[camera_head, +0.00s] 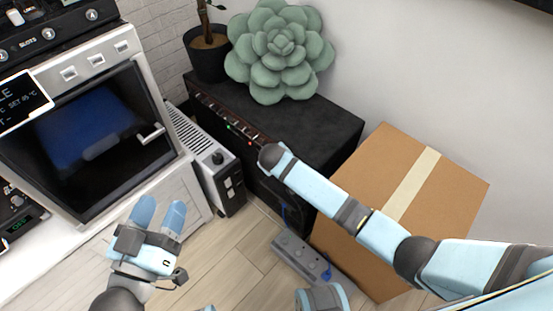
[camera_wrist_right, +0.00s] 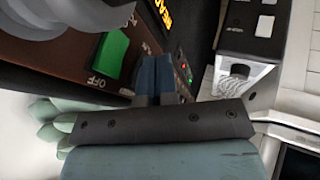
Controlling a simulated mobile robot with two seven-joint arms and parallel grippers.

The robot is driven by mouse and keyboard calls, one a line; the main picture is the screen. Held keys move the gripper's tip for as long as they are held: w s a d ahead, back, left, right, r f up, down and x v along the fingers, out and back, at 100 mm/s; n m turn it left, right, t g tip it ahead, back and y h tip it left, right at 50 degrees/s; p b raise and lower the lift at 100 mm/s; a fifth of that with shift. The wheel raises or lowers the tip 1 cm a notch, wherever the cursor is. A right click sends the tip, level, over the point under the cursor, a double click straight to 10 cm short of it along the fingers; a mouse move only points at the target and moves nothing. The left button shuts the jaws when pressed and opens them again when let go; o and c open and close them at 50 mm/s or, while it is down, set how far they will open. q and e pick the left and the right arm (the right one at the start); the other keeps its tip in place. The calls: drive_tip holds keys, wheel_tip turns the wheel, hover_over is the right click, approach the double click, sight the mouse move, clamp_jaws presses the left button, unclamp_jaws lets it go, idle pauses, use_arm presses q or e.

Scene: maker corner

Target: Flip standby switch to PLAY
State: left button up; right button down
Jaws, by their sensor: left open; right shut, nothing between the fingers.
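The black amplifier (camera_head: 325,125) stands against the wall, with a dark control strip of knobs and small red and green lights along its upper front edge. In the right wrist view, its brown panel (camera_wrist_right: 68,60) carries a large green rocker switch (camera_wrist_right: 112,55) marked OFF. My right gripper (camera_wrist_right: 160,85) is shut and empty, its fingertips close to the panel, beside the green rocker; contact cannot be told. In the head view my right arm hides that gripper. No PLAY label is readable. My left gripper (camera_head: 160,212) is open and empty, low at the left, away from the amplifier.
A cardboard box (camera_head: 375,190) stands right of the amplifier. A green succulent (camera_head: 280,45) and a potted plant (camera_head: 207,55) are on or behind it. A white heater (camera_head: 215,165) and an oven-like machine (camera_head: 140,50) stand left. A grey pedal (camera_head: 295,252) lies on the floor.

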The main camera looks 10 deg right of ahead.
use_arm(q)
drive_tip(key=shift+r, duration=0.1)
drive_tip(key=shift+a+f+g+y+p, duration=0.25)
drive_tip(key=shift+f+y+p, duration=0.05)
drive_tip(key=shift+f, duration=0.3)
drive_tip(key=shift+a+f+g+y+p, duration=0.2)
drive_tip(key=shift+f+g+y+p, duration=0.1)
drive_tip(key=shift+f, duration=0.3)
use_arm(e)
drive_tip(key=shift+w+d+f, duration=0.1)
drive_tip(key=shift+w+d, duration=0.05)
drive_tip(key=shift+d, duration=0.05)
